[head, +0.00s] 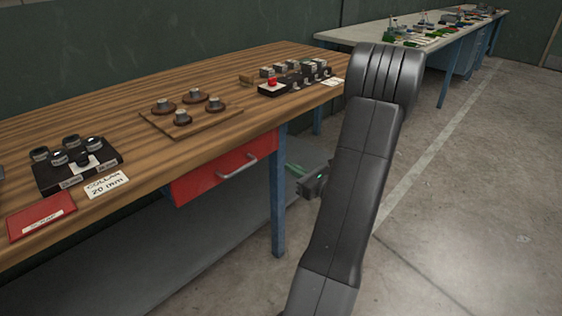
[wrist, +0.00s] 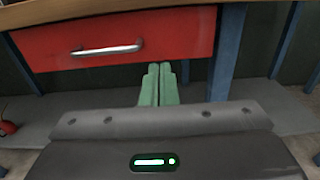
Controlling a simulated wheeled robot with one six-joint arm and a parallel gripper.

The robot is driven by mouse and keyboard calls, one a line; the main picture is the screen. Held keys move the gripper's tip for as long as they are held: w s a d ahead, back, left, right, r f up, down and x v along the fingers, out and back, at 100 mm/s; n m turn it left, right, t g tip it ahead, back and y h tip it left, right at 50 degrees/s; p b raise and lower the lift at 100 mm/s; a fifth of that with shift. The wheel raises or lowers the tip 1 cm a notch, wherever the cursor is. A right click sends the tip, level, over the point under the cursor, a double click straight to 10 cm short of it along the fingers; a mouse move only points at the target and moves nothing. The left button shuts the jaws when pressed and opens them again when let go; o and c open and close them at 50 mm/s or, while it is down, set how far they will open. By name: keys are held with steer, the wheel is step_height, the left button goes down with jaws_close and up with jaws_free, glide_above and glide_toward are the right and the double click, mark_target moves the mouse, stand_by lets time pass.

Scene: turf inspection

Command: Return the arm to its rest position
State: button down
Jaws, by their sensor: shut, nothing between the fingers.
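My gripper shows in the wrist view (wrist: 160,72), with its two green fingers shut together and nothing between them. It points toward the workbench's red drawer (wrist: 115,38), with a gap of bare view between fingertips and bench. In the head view my dark grey arm rises at the right of centre and bends over at the top. Part of the wrist shows left of the arm, below the bench's right end, and the arm hides some of it. The red drawer (head: 225,168) is closed.
The wooden workbench (head: 60,118) holds a board with several knobbed discs (head: 190,130), a black tray (head: 110,157), a red booklet (head: 42,217) and a labelled card (head: 106,185). A blue bench leg (head: 278,200) stands near my wrist. Concrete floor at right is clear.

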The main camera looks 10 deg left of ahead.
mark_target(257, 149)
steer(key=shift+s+d, duration=0.4)
steer(key=shift+d, duration=0.1)
steer(key=shift+a, duration=0.1)
steer(key=b+x, duration=0.1)
steer(key=x, duration=1.2)
steer(key=shift+w+a, duration=0.1)
